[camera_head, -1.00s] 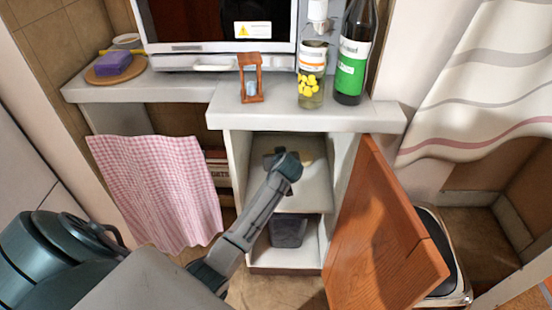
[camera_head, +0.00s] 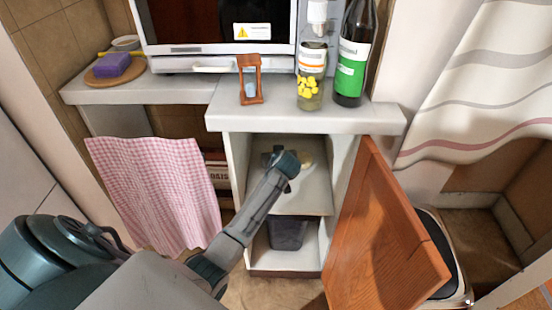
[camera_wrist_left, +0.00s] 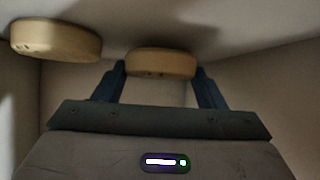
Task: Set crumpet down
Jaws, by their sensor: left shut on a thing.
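My left arm reaches into the open cupboard, with the left gripper (camera_head: 276,158) over its upper shelf (camera_head: 305,203). In the left wrist view, the gripper (camera_wrist_left: 160,72) is shut on a round, tan crumpet (camera_wrist_left: 161,62), one finger on each side. A second crumpet (camera_wrist_left: 55,40) is apart from it, to the left in that view. One pale crumpet also shows just right of the gripper in the head view (camera_head: 305,160). The held crumpet is hidden there by my wrist. I cannot tell whether it touches the shelf. My right gripper is not in view.
The wooden door (camera_head: 385,235) stands open at the right. A dark container (camera_head: 288,233) sits in the lower compartment. The counter (camera_head: 300,118) above holds an hourglass (camera_head: 250,80), a jar (camera_head: 311,80) and a bottle (camera_head: 352,60). A checked cloth (camera_head: 155,190) hangs at the left.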

